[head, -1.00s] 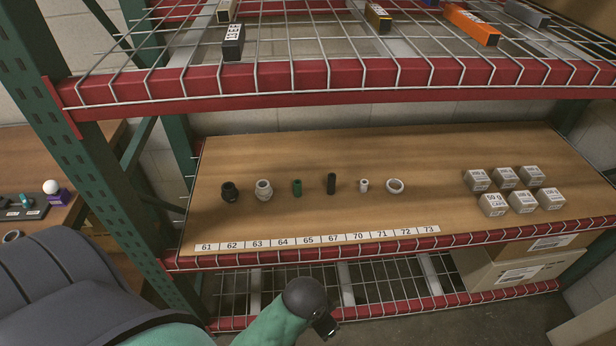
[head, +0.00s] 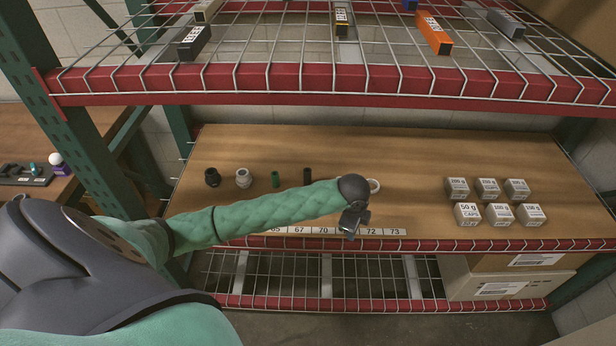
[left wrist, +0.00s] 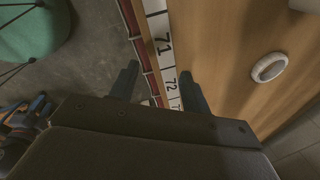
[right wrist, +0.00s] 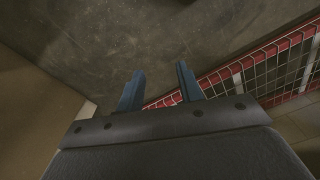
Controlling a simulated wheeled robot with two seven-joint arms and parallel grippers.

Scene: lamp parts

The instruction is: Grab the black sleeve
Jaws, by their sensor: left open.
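On the wooden shelf, a slim upright black tube (head: 307,176) stands in a row of small parts. A wider black fitting (head: 212,177) stands at the row's left end; I cannot tell for certain which of these is the sleeve. My left gripper (head: 352,228) is open and empty above the shelf's front edge, to the right of and nearer than both. In the left wrist view its fingers (left wrist: 159,72) are apart over the number strip, with neither black part visible. My right gripper (right wrist: 160,80) is open and empty, facing the floor, and outside the head view.
A grey-white fitting (head: 243,178) and a green tube (head: 275,179) stand between the black parts. A white ring (head: 374,186) lies partly behind my left wrist. Several labelled boxes (head: 486,188) stand at right. A red-edged wire shelf (head: 320,80) spans above.

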